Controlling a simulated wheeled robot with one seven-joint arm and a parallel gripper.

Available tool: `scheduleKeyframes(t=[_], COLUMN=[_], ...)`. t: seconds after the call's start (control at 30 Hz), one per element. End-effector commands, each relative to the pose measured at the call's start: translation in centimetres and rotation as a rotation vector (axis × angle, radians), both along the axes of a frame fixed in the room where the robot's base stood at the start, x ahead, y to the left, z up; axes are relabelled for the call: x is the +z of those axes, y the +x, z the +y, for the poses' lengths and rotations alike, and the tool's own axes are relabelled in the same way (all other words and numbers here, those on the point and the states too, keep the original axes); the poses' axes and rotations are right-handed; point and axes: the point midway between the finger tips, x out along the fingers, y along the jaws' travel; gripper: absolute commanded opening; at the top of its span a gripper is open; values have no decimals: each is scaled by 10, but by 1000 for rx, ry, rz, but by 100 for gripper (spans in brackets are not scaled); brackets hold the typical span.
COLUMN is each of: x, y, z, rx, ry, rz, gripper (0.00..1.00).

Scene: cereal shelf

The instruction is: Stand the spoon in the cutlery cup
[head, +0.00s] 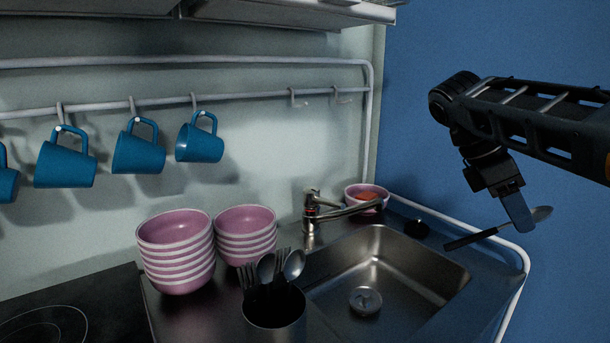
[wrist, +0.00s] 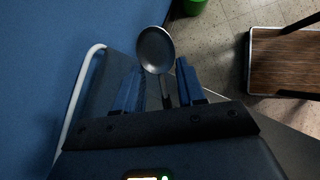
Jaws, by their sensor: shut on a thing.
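The spoon (head: 473,238) has a dark handle and a metal bowl. My gripper (head: 526,222) is shut on it and holds it tilted near level, over the right edge of the sink counter. In the wrist view the spoon (wrist: 155,52) sticks out between the two blue fingers of my gripper (wrist: 158,88), bowl outward. The cutlery cup (head: 274,322) is a metal cup at the bottom middle of the head view, left of the sink, with several forks and spoons standing in it. My gripper is well to the right of the cup and higher. The cup's base is cut off.
Two stacks of pink bowls (head: 176,252) stand left of and behind the cup. A tap (head: 322,208) and a steel sink (head: 390,268) lie between cup and gripper. A white rail (head: 515,262) edges the counter. Blue mugs (head: 66,160) hang above.

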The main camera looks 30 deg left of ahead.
Motion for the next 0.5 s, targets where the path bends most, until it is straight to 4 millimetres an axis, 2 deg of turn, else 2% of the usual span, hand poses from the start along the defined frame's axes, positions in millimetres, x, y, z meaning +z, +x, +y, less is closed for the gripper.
scheduleKeyframes(t=[0.33, 0.5], x=[48, 70], y=[-17, -35], z=[51, 83], rx=[580, 916], ry=[-166, -247], rz=[-87, -180], gripper=[10, 10])
